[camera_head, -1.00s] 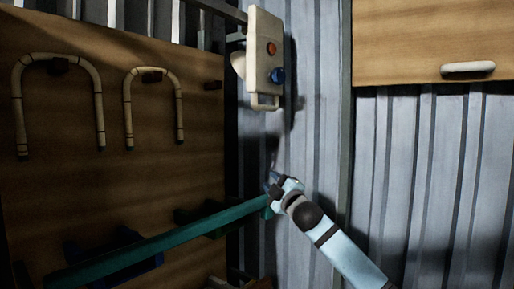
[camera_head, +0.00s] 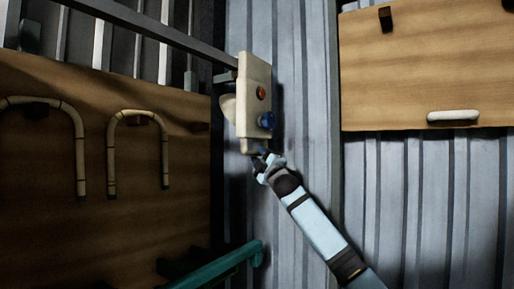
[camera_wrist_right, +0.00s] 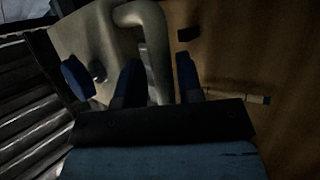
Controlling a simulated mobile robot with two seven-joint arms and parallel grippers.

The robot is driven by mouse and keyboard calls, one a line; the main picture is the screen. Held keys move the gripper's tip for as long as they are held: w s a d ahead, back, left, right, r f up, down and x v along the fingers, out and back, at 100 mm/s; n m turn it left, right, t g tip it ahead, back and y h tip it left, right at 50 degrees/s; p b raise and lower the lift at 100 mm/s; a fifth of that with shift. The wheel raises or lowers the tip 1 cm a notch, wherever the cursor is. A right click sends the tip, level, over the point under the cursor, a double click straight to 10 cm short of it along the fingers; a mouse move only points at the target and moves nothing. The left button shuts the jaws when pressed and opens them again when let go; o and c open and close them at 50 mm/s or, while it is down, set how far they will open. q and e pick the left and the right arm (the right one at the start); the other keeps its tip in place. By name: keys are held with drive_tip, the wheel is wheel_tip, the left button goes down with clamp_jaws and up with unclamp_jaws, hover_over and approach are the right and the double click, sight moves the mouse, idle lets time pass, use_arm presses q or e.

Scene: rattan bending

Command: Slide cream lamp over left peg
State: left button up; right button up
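The cream lamp (camera_head: 251,85), a box with a red and a blue knob, hangs by the end of a grey beam in the head view. Its handle is at its lower end. My right gripper (camera_head: 261,160) is just below the lamp, at the handle. In the right wrist view the curved handle (camera_wrist_right: 155,50) runs between the two parted blue fingers of my right gripper (camera_wrist_right: 160,80); contact is unclear. Dark pegs stick out of the right wooden panel, one at its upper left (camera_head: 385,18). Which peg is the left one is unclear. My left gripper is out of view.
The grey beam (camera_head: 150,28) crosses the upper left. Two bent cream rattan pieces (camera_head: 165,155) hang on pegs of the left wooden board (camera_head: 60,235). A short cream handle (camera_head: 453,116) is on the right panel (camera_head: 425,70). A teal bar (camera_head: 225,264) is below.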

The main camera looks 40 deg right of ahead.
drive_tip(key=shift+p+x, duration=0.3)
drive_tip(key=shift+x, duration=1.05)
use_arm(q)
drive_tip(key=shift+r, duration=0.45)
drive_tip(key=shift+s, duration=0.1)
